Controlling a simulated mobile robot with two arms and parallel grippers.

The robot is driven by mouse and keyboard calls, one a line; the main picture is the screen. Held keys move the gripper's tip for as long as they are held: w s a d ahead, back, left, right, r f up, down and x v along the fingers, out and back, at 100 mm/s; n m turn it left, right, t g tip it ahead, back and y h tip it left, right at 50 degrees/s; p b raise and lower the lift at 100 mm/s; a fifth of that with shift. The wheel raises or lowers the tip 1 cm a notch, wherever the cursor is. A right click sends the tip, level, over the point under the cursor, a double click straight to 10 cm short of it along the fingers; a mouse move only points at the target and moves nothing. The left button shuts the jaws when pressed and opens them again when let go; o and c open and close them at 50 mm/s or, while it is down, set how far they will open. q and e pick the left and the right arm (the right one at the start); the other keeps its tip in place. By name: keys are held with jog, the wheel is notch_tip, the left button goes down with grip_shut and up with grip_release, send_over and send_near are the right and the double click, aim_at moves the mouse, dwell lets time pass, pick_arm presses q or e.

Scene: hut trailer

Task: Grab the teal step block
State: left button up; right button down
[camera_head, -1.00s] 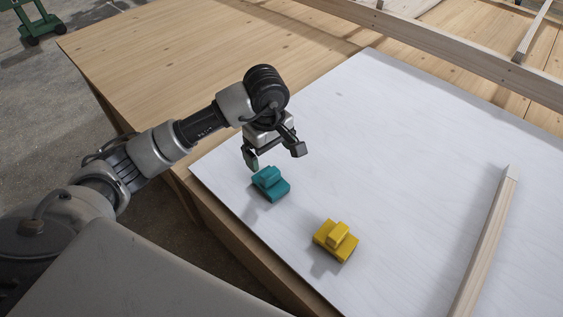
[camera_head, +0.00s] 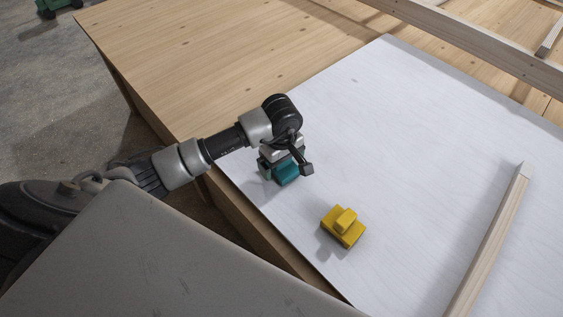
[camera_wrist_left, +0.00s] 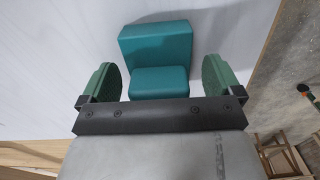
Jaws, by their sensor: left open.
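The teal step block (camera_head: 287,173) sits on the white board (camera_head: 400,130) near its left edge, partly hidden by my left gripper in the head view. My left gripper (camera_head: 286,171) is low over the block, with its fingers apart. In the left wrist view the block (camera_wrist_left: 157,55) shows its taller and lower steps. The green finger pads of the left gripper (camera_wrist_left: 162,82) stand on either side of its lower step, with a gap visible on both sides. My right gripper is not in view.
A yellow step block (camera_head: 343,226) sits on the board to the right of and nearer than the teal one. A wooden batten (camera_head: 492,240) lies along the right. Bare wooden tabletop (camera_head: 200,60) lies beyond the board. Open board surface lies between the blocks and batten.

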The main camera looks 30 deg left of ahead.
pick_arm(q)
jog(key=c, duration=1)
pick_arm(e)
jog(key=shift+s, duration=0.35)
